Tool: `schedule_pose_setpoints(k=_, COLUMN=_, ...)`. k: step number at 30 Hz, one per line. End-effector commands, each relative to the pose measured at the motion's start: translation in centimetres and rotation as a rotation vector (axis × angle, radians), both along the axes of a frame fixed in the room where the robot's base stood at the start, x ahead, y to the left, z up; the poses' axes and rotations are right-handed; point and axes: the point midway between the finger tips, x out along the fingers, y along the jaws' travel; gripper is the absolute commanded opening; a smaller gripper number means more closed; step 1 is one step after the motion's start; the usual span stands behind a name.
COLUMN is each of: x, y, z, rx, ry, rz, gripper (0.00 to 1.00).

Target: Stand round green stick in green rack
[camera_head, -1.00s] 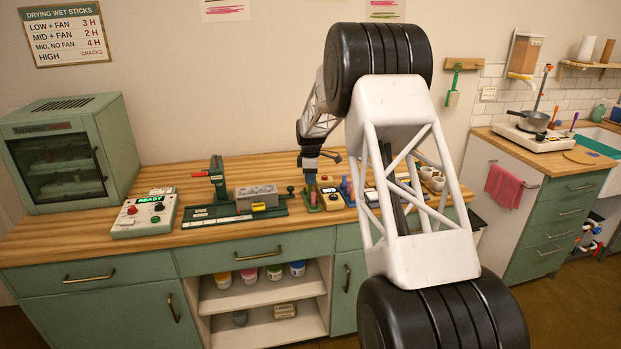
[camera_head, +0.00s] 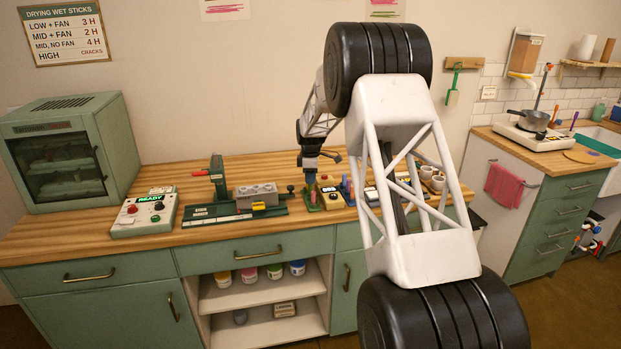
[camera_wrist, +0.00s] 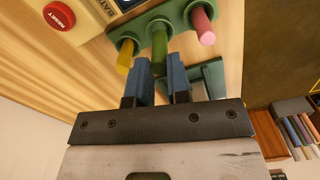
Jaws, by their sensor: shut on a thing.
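The round green stick (camera_wrist: 159,48) is between the blue fingers of my gripper (camera_wrist: 162,78), which is shut on it. In the wrist view its far end is at the middle hole of the green rack (camera_wrist: 180,20), in line with the neighbouring sticks. How deep it sits there cannot be told. A yellow stick (camera_wrist: 125,58) and a pink stick (camera_wrist: 203,28) stand in the holes on either side. In the head view my gripper (camera_head: 311,180) points down over the small green rack (camera_head: 312,207) on the bench; the stick is too small to make out.
A panel with a red reset button (camera_wrist: 59,16) is close beside the rack. A green press with a grey block (camera_head: 257,195) stands to the left on the bench, then a control box (camera_head: 145,214) and an oven (camera_head: 65,150). Several coloured sticks (camera_wrist: 300,130) lie farther off.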

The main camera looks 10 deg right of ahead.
Motion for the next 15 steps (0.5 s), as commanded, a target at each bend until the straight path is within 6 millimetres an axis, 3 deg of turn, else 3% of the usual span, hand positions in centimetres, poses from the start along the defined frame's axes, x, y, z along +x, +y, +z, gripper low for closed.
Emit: schedule_pose_setpoints(k=15, x=0.0, y=0.0, z=-0.93, rx=0.0, ry=0.0, rz=0.0, gripper=0.0)
